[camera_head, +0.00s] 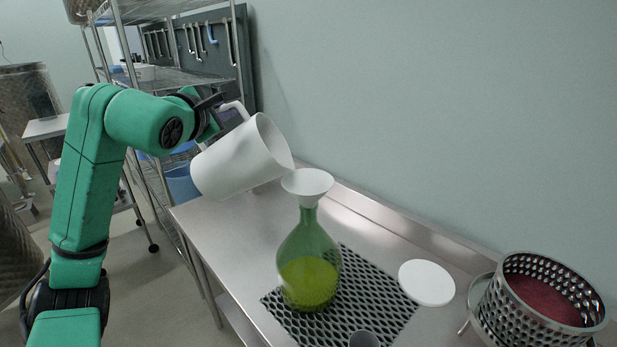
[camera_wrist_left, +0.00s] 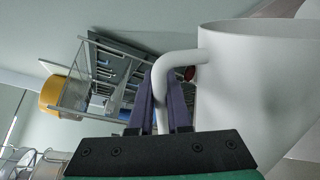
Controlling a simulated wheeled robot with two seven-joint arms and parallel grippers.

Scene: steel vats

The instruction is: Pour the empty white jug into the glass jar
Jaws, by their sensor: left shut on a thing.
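The white jug (camera_head: 240,160) is tilted to the right in the head view, its mouth towards a white funnel (camera_head: 307,182). My left gripper (camera_head: 222,106) is shut on the jug's handle. In the left wrist view the gripper's fingers (camera_wrist_left: 166,98) sit on either side of the handle, and the jug (camera_wrist_left: 255,90) fills the right side. The funnel sits in the neck of the green glass jar (camera_head: 310,262), which stands upright with yellow-green liquid in its lower part. The jug's inside is hidden, and no stream shows. My right gripper is not in view.
The jar stands on a black mesh mat (camera_head: 355,300) on the steel table (camera_head: 235,225). A white disc (camera_head: 426,283) lies right of the jar. A perforated steel basket (camera_head: 545,300) with dark red contents is at the far right. A wire rack (camera_head: 170,78) stands behind.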

